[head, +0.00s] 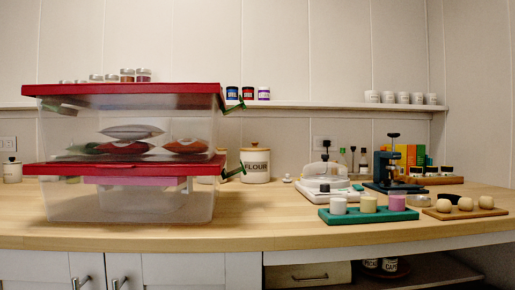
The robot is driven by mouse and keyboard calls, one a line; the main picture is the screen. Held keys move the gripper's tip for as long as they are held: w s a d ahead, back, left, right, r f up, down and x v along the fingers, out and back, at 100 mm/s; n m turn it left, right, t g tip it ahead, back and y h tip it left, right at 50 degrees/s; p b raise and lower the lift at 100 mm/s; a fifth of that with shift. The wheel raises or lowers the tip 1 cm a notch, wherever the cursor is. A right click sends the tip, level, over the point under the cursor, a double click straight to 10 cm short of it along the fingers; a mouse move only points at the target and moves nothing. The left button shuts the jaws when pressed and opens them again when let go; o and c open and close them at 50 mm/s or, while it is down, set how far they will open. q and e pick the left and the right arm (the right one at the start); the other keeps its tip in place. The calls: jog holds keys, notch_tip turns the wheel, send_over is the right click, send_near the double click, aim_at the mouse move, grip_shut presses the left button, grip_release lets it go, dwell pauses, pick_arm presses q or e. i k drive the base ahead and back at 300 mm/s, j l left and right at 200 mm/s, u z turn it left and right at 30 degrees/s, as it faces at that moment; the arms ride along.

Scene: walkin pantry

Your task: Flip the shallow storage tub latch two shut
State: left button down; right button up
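Two clear storage tubs with red lids are stacked at the left of the counter in the head view. The lower tub (130,207) looks shallower than the upper tub (70,133). A green latch (233,173) sticks out at a slant from the right end of the lower lid (105,166). A similar green latch (235,106) sticks out from the right end of the upper lid (120,89). A dark green latch (60,107) also shows at the upper tub's left side. Any left latch on the lower tub is not clear. Neither gripper is in view.
A flour canister (255,164) stands close behind the right latches. A white scale (325,188), a green tray (368,215) with cups and a blue press (388,165) stand further right.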

aim_at(233, 171)
jog(key=i+l, duration=0.1)
jog(key=l, duration=0.25)
jog(key=i+l, duration=0.15)
jog(key=l, duration=0.25)
jog(key=i+l, duration=0.1)
jog(key=l, duration=0.25)
jog(key=i+l, duration=0.15)
jog(key=l, duration=0.25)
